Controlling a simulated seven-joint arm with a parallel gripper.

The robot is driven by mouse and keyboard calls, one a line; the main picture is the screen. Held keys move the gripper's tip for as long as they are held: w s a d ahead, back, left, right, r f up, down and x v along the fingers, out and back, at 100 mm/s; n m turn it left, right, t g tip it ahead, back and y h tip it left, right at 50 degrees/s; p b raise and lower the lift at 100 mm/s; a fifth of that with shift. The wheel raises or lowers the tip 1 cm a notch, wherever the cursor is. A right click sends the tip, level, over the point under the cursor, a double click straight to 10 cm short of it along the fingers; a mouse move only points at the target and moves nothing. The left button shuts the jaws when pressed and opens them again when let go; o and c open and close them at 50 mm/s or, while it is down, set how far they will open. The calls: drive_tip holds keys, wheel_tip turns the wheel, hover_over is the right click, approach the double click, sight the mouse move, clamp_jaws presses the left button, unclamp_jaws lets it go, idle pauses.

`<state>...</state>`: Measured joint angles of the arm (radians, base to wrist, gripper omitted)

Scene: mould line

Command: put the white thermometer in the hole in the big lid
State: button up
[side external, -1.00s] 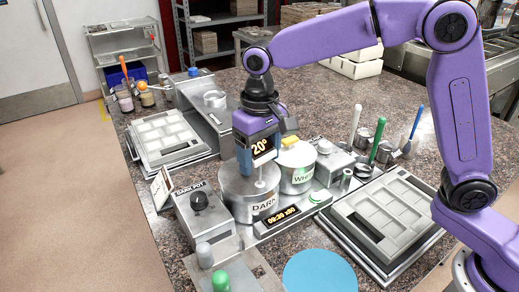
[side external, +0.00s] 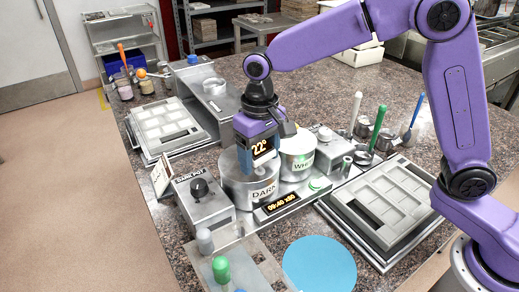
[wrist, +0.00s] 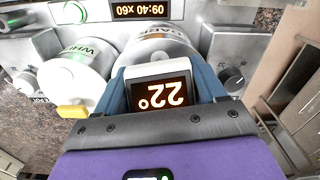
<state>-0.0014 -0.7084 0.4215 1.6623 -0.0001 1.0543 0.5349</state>
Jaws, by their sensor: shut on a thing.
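The white thermometer (wrist: 160,71) has a dark screen reading 22° and is held in my gripper (side external: 258,158). In the wrist view, my gripper's blue fingers (wrist: 160,92) are shut on either side of its housing. In the side view, the thermometer's screen (side external: 264,147) sits low over the pot labelled DARK (side external: 237,193). The big lid (side external: 229,166) on that pot is partly covered by my gripper. The thermometer's stem and the hole are hidden, so I cannot see how deep the stem is.
The white-labelled pot (side external: 299,163) stands close on the right, with a yellow piece (wrist: 72,112) near it. A control box with a black knob (side external: 199,187) is at left. A mould tray (side external: 385,215) lies right; a blue disc (side external: 320,265) lies in front.

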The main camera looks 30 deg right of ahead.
drive_tip(key=shift+f, duration=0.9)
drive_tip(key=o, duration=1.1)
drive_tip(key=shift+o, duration=0.2)
drive_tip(key=shift+r, duration=0.1)
drive_tip(key=shift+r, duration=3.4)
drive_tip(key=s+d+f+n, duration=0.2)
drive_tip(key=s+d+n, duration=0.3)
drive_tip(key=s+d, duration=0.5)
drive_tip(key=s+d+f+n, duration=0.3)
drive_tip(key=s+d+n, duration=0.2)
drive_tip(key=s+d, duration=0.5)
drive_tip(key=s, duration=0.6)
drive_tip(key=shift+s+n, duration=0.3)
drive_tip(key=shift+s, duration=0.1)
